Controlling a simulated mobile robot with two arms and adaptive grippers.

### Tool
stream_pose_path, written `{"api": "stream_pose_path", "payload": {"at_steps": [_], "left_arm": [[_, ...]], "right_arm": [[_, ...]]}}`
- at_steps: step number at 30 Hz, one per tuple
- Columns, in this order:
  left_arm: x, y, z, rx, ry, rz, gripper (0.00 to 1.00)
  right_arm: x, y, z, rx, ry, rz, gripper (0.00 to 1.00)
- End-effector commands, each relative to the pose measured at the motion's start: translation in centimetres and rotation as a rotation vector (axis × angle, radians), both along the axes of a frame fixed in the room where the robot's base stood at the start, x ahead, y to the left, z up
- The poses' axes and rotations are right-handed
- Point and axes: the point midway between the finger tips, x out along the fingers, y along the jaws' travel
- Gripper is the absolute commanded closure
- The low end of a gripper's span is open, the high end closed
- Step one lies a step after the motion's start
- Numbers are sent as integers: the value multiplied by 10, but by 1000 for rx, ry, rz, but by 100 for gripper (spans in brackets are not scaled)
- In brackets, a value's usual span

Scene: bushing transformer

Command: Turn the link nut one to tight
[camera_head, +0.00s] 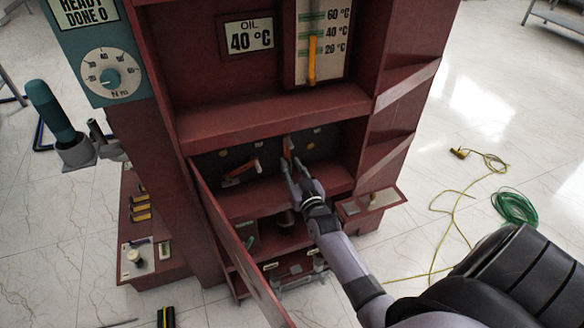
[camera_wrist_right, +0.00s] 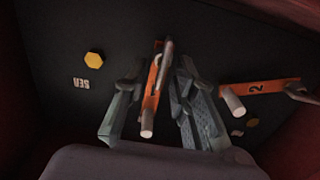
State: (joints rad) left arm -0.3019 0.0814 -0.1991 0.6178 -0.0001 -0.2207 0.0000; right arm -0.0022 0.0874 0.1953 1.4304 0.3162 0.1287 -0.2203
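In the head view an orange link (camera_head: 287,147) stands nearly upright in the dark recess of the red cabinet. My right gripper (camera_head: 290,168) reaches to its lower end. In the right wrist view, upside down, this link (camera_wrist_right: 153,92) with a pale peg lies between the two parted fingers of my right gripper (camera_wrist_right: 160,85); firm contact is not clear. A second orange link (camera_wrist_right: 260,87), marked 2, lies to the right there, and left in the head view (camera_head: 240,173). Yellow hex nuts (camera_wrist_right: 94,60) show on the panel; link one's nut is not clearly seen. My left gripper is not in view.
An open red door (camera_head: 240,250) stands left of my right arm. The recess has a shelf below and walls at its sides. A torque dial (camera_head: 108,78) and "READY DONE 0" sign are at upper left. A yellow cable (camera_head: 455,210) and green coil (camera_head: 515,207) lie right.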

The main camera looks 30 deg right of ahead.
Motion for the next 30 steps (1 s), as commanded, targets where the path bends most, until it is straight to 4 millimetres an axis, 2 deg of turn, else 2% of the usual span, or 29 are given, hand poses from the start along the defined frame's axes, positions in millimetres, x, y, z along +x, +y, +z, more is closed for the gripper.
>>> {"api": "stream_pose_path", "payload": {"at_steps": [7,18,30], "left_arm": [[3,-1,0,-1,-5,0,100],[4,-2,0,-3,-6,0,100],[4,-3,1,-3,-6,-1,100]], "right_arm": [[0,0,0,0,0,0,76],[0,0,0,0,0,0,100],[0,-1,0,15,-3,-1,100]]}}
